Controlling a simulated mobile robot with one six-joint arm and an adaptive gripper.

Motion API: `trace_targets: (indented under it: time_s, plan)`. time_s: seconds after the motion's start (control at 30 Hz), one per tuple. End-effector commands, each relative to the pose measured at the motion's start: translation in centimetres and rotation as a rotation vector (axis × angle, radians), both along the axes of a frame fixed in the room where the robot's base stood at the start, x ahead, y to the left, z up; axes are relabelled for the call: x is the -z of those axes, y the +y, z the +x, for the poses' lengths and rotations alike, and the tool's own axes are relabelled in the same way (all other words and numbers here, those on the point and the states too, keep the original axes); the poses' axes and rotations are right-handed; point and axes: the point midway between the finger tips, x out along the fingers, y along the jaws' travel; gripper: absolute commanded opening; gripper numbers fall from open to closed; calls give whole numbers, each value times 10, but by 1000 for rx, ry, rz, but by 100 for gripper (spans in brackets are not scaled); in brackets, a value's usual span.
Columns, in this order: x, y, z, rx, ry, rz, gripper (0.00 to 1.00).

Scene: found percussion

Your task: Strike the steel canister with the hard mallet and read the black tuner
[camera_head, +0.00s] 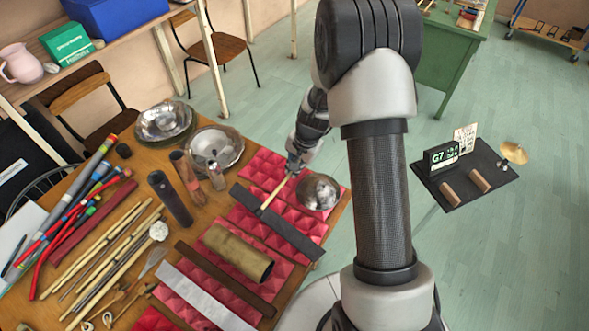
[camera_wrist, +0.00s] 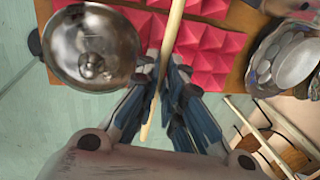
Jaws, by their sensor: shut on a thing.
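My gripper (camera_head: 293,168) is shut on a pale wooden stick, the mallet (camera_head: 276,193). In the wrist view the mallet (camera_wrist: 171,45) runs between the fingers (camera_wrist: 160,85) and out of the top edge. Its far end is over a dark grey bar; no distinct head shows, and I cannot tell whether it touches. A shiny round steel vessel (camera_head: 318,192) sits on red foam right of the mallet, apart from it; it shows in the wrist view (camera_wrist: 88,45). I cannot tell if this is the canister; a small silver cylinder (camera_head: 217,176) stands further left. The black tuner (camera_head: 441,157) shows green "G7" and smaller unclear marks.
Red foam pads (camera_head: 262,170) carry the dark grey bar (camera_head: 285,228), a brass-coloured tube (camera_head: 238,252) and other bars. Sticks and tubes crowd the table's left. Steel pans (camera_head: 214,147) stand at the back. A black board (camera_head: 465,172) holds the tuner, right of my arm.

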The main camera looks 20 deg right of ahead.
Motion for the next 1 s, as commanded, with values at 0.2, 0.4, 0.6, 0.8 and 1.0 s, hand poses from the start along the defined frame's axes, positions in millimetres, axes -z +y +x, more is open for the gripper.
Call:
trace_targets:
  time_s: [0.2, 0.4, 0.6, 0.8, 1.0]
  plan:
    - [39, -30, 18, 339, -17, 10, 0]
    - [43, -34, 21, 388, -22, 13, 0]
    - [43, -33, 21, 385, -23, 13, 0]
    - [38, -23, 34, 378, -23, 14, 0]
    - [38, -10, 54, 380, -25, 15, 0]
